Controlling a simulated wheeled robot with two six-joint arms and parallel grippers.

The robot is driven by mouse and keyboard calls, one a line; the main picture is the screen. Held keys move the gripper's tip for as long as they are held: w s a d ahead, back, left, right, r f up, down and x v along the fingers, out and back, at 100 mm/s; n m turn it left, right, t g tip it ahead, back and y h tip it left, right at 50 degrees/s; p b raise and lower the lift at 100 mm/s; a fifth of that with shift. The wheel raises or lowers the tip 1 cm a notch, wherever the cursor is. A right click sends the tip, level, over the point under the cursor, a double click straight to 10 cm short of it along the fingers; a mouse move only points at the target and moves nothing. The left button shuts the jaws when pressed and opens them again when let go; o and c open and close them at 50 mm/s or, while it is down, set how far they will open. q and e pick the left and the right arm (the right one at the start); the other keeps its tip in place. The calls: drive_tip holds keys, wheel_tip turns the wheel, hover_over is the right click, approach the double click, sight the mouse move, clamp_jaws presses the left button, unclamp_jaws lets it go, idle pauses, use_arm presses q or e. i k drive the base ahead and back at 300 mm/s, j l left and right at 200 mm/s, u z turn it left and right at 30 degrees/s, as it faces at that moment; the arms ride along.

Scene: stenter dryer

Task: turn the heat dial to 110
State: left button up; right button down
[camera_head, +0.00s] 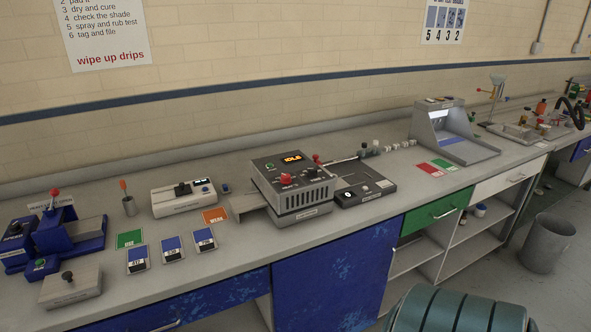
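The stenter dryer looks to be the grey box (300,197) in the middle of the bench, with a lit orange display (292,158) reading IDLE. A red knob (286,178) sits on its left front top. A dark knob (311,173) is to the right of it, and a red-topped lever or knob (317,159) stands at the right. I cannot tell which of these is the heat dial, and its scale is too small to read. Neither of my grippers is in view.
A white device (183,198) and blue machines (75,232) stand left of the dryer. A black scale-like unit (364,191) adjoins its right. Several blue-and-white cards lie at the front left. A ribbed teal object (460,312) is before the bench; a grey bin (547,243) stands right.

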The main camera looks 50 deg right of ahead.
sight(286, 179)
drive_tip(key=z, duration=1.55)
